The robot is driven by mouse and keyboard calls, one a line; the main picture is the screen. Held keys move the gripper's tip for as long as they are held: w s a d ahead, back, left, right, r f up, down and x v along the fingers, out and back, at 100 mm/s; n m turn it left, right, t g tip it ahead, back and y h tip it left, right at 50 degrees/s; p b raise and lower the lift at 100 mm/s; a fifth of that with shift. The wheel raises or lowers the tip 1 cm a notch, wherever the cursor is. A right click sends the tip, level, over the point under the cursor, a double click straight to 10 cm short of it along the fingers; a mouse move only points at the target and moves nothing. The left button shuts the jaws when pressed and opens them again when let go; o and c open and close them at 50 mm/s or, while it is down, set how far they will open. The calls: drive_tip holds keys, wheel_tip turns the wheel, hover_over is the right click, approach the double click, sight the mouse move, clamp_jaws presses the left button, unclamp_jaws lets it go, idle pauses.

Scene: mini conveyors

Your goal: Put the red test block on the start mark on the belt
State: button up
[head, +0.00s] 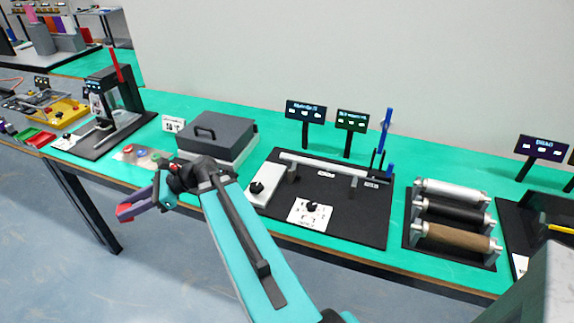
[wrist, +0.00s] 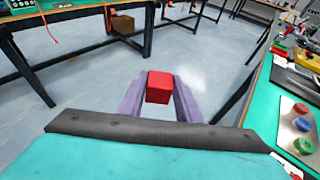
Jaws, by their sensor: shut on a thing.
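The red test block (wrist: 160,87) is between the two purple fingers of my gripper (wrist: 160,100) in the wrist view. My gripper is shut on it and holds it in the air. In the head view my gripper (head: 137,205) is in front of the green table's front edge, over the floor, and a red part of the block (head: 124,210) shows at its fingertips. I cannot make out a belt with a start mark in either view.
The long green table (head: 180,108) carries a dark grey lidded box (head: 216,130), a black board (head: 352,222) with a pale bar, and a set of rollers (head: 452,213). Coloured buttons (wrist: 302,124) sit on the table at right in the wrist view. Open floor lies in front.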

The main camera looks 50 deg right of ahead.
drive_tip(key=s+d+r+m+t+h+b, duration=0.1)
drive_tip(key=s+d+m+t+h+b, duration=0.15)
drive_tip(key=d, duration=1.55)
drive_tip(key=s+d+f+m+t+h+b, duration=0.1)
drive_tip(key=s+d+b, duration=0.1)
drive_tip(key=s+d, duration=0.3)
drive_tip(key=s+d+f+m+t+h+b, duration=0.1)
drive_tip(key=s+d, duration=0.4)
drive_tip(key=d, duration=0.7)
drive_tip(key=s+d+f+m+t+h+b, duration=0.1)
drive_tip(key=s+d+f+m+h+b, duration=0.1)
drive_tip(key=s+d, duration=0.3)
drive_tip(key=shift+s+d+f+m+h+b, duration=0.15)
drive_tip(key=shift+d+b, duration=0.15)
drive_tip(key=shift+d, duration=0.3)
drive_tip(key=shift+d+m+b, duration=0.15)
drive_tip(key=shift+d+b, duration=0.1)
drive_tip(key=shift+d, duration=0.4)
drive_tip(key=shift+s+d+f+m+h+b, duration=0.15)
drive_tip(key=shift+d+b, duration=0.15)
drive_tip(key=shift+d, duration=0.3)
drive_tip(key=shift+s+d+f, duration=0.15)
drive_tip(key=shift+d+f, duration=0.1)
drive_tip(key=shift+f, duration=0.15)
